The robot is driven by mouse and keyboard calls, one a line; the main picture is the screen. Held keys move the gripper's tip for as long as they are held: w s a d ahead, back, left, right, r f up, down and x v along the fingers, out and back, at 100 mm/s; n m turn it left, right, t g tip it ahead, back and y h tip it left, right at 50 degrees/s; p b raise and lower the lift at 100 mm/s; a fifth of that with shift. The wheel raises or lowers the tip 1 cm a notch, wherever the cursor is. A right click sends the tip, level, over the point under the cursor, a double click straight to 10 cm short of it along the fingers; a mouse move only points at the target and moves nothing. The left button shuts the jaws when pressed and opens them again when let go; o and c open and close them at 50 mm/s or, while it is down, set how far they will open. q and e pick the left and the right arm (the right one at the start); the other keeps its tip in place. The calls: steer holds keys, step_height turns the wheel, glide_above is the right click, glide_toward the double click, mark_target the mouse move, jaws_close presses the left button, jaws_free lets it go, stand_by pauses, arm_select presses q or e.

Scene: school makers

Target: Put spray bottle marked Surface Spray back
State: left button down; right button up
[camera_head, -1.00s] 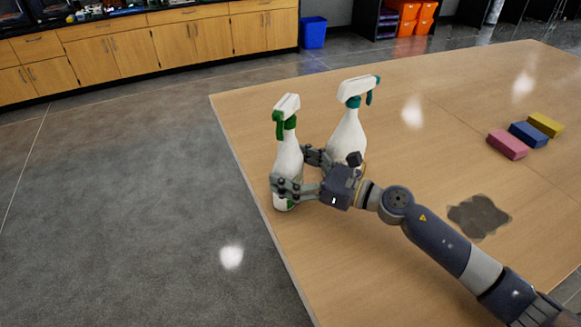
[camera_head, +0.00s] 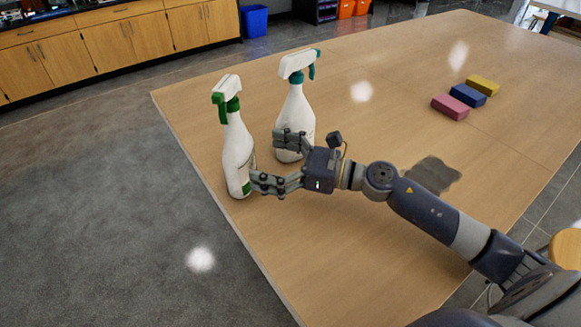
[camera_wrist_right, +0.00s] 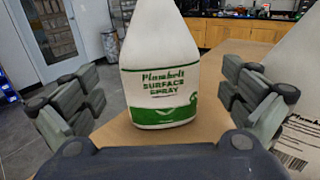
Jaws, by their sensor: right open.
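The green-topped spray bottle (camera_head: 236,152) stands upright on the table near its left edge. In the right wrist view its label reads "Plumbolt Surface Spray" or similar (camera_wrist_right: 158,85). My right gripper (camera_head: 264,160) is open, with the bottle just beyond its fingertips and nothing held. In the wrist view the fingers (camera_wrist_right: 158,100) spread to either side of the bottle. A second white bottle with a teal trigger (camera_head: 296,115) stands upright behind the gripper; part of it shows at the right of the wrist view (camera_wrist_right: 300,125). My left gripper is not in view.
The wooden table (camera_head: 380,240) has pink (camera_head: 450,107), blue (camera_head: 467,95) and yellow (camera_head: 483,85) blocks toward the back right. A dark stain-like patch (camera_head: 433,174) lies behind my right arm. The table's left edge is close to the green-topped bottle.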

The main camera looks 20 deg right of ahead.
steer(key=b+v, duration=0.1)
steer(key=v, duration=0.3)
steer(key=shift+s+d+f+b, duration=0.15)
steer(key=shift+s+d+b, duration=0.15)
steer(key=shift+s+d+r, duration=0.2)
steer(key=shift+s+d, duration=0.25)
steer(key=shift+d, duration=0.1)
